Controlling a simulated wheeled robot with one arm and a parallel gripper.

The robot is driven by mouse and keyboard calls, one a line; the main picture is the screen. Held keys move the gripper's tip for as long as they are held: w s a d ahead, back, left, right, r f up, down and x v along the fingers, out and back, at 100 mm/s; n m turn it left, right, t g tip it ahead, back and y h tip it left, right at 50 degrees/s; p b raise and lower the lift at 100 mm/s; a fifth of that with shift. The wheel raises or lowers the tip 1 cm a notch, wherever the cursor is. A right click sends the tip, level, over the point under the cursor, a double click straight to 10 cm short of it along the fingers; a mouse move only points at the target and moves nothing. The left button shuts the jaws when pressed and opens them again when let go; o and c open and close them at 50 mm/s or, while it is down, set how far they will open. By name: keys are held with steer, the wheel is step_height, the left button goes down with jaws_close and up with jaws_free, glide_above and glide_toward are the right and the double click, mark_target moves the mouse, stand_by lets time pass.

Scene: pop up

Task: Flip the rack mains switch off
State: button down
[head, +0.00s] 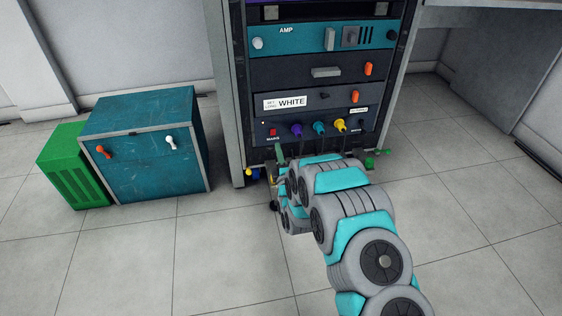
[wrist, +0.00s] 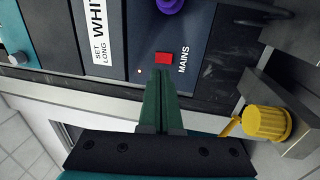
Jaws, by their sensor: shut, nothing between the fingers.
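The red mains switch (head: 273,132) sits at the lower left of the rack's bottom panel. In the wrist view the red switch (wrist: 163,58) lies beside the printed word MAINS, with a small lit dot to its left. My gripper (wrist: 160,74) is shut and empty; its green fingertips show just below the switch in the picture. I cannot tell whether they touch it. In the head view my gripper (head: 280,153) is in front of the rack's lower left, mostly hidden by my arm.
Purple (head: 296,129), teal (head: 319,128) and yellow (head: 340,125) knobs stick out to the right of the switch. A yellow knob (wrist: 265,122) stands near the gripper in the wrist view. A teal cabinet (head: 150,180) and a green bin (head: 75,185) stand left, with open floor between cabinet and rack.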

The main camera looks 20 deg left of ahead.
mark_target(274, 131)
steer(key=shift+b+x, duration=0.35)
steer(key=shift+x, duration=2.8)
